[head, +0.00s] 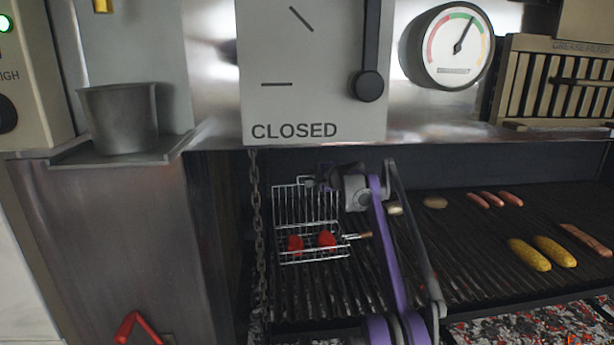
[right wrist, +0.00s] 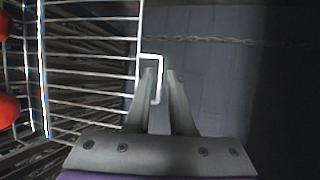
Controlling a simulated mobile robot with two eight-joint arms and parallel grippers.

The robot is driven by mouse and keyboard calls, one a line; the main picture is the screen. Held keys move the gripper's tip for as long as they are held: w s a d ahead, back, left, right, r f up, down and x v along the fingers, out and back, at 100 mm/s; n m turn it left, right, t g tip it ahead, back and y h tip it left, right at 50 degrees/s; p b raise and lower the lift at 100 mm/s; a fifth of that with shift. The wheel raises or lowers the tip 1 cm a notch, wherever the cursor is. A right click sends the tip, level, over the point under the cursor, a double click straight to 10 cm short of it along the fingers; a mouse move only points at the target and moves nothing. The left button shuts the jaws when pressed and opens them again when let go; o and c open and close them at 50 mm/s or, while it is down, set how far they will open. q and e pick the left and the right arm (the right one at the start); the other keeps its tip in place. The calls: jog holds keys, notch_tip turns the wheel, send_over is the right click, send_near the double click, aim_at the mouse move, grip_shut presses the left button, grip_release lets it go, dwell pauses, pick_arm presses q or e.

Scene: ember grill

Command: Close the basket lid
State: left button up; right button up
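The wire basket (head: 315,253) rests on the grill at the left, with red pieces (head: 327,239) inside and a wooden-ended handle to its right. Its wire lid (head: 305,205) stands upright at the back of the basket. My right gripper (head: 312,182) is at the lid's upper right edge. In the right wrist view, its two fingers (right wrist: 160,75) stand a little apart, on either side of a bent wire tab (right wrist: 157,90) at the lid's edge (right wrist: 140,40). A narrow gap shows between them; firm contact cannot be made out. My left gripper is not in view.
A chain (head: 257,220) hangs just left of the basket. Sausages (head: 495,199), corn cobs (head: 540,252) and a patty (head: 435,202) lie on the grill to the right. A plate marked CLOSED (head: 300,130) and a gauge (head: 455,47) are above.

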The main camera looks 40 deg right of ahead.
jog(key=shift+s, duration=0.1)
grip_shut()
dwell(1.3)
